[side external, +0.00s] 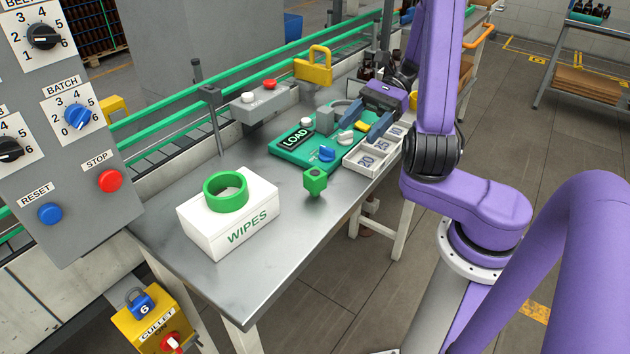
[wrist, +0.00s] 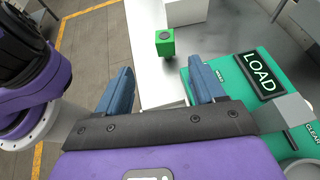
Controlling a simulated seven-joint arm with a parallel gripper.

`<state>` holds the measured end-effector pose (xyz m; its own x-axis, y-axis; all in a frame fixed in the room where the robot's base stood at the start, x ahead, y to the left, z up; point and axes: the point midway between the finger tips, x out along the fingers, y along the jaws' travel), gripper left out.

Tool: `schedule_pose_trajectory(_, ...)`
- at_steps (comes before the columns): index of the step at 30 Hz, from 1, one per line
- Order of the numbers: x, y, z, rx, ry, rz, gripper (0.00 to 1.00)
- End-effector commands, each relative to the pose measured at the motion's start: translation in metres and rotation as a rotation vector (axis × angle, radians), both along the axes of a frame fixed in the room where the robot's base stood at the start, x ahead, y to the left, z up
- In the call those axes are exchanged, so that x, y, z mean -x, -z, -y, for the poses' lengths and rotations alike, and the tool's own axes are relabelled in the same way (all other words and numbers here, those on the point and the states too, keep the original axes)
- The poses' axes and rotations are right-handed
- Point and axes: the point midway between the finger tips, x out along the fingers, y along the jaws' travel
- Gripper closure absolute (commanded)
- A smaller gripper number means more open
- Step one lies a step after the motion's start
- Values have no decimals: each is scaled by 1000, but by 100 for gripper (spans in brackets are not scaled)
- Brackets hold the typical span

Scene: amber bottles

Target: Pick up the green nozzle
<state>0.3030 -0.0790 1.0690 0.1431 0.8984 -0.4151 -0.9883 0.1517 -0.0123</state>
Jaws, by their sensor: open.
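The green nozzle (side external: 315,182) is a small block with a dark round top and a narrower lower end. It stands near the front edge of the steel table, between the wipes box and the green LOAD panel. In the wrist view the nozzle (wrist: 165,43) shows ahead of the fingers, beside the LOAD panel. My gripper (side external: 364,121) is over the right part of the panel area, apart from the nozzle, up and right of it in the side view. Its blue fingers (wrist: 162,80) are spread with nothing between them.
The white wipes box (side external: 228,230) carries a green ring (side external: 227,190). The green LOAD panel (side external: 286,157) has knobs and a blue dial (side external: 327,153). A white compartment tray (side external: 358,165) lies by the panel. Bare steel tabletop (side external: 270,265) surrounds the nozzle's left side.

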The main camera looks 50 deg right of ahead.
Motion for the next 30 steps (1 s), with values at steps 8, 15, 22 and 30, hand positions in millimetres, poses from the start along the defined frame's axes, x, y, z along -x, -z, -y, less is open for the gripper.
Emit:
schedule_pose_trajectory(8,2,1,3,-39,86,-6,32)
schedule_pose_trajectory(15,-6,16,-33,-43,82,-8,32)
schedule_pose_trajectory(22,-15,33,-72,-42,80,-7,32)
schedule_pose_trajectory(30,-23,45,-100,-38,85,-5,32)
